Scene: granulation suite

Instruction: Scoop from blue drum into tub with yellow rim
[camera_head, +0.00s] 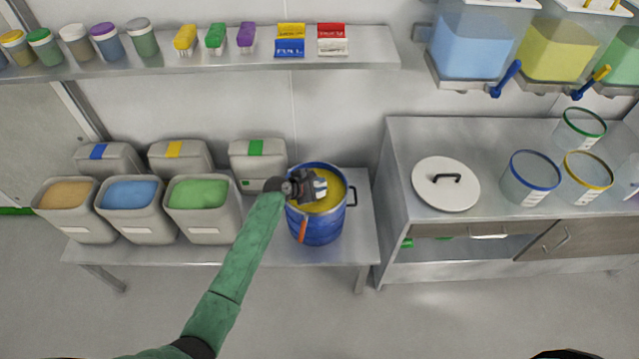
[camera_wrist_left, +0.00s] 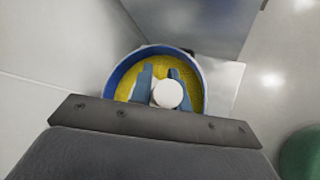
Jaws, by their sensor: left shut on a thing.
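The blue drum (camera_head: 322,226) stands open on the low bench, with yellow powder inside. My left gripper (camera_head: 316,188) is over the drum's mouth. In the left wrist view my gripper (camera_wrist_left: 160,86) has its two blue-grey fingers on either side of a white round-ended thing (camera_wrist_left: 168,94), likely the scoop's handle, and is shut on it. The scoop's bowl is hidden. The drum's blue rim (camera_wrist_left: 116,76) rings the yellow powder there. The clear tub with the yellow rim (camera_head: 586,178) stands on the right counter and looks empty. My right gripper is not in view.
A clear tub with a blue rim (camera_head: 528,178) and one with a green rim (camera_head: 580,128) stand beside it. A white lid (camera_head: 445,184) lies on the counter. Open bins (camera_head: 204,212) stand left of the drum. Dispensers (camera_head: 468,48) hang above the counter.

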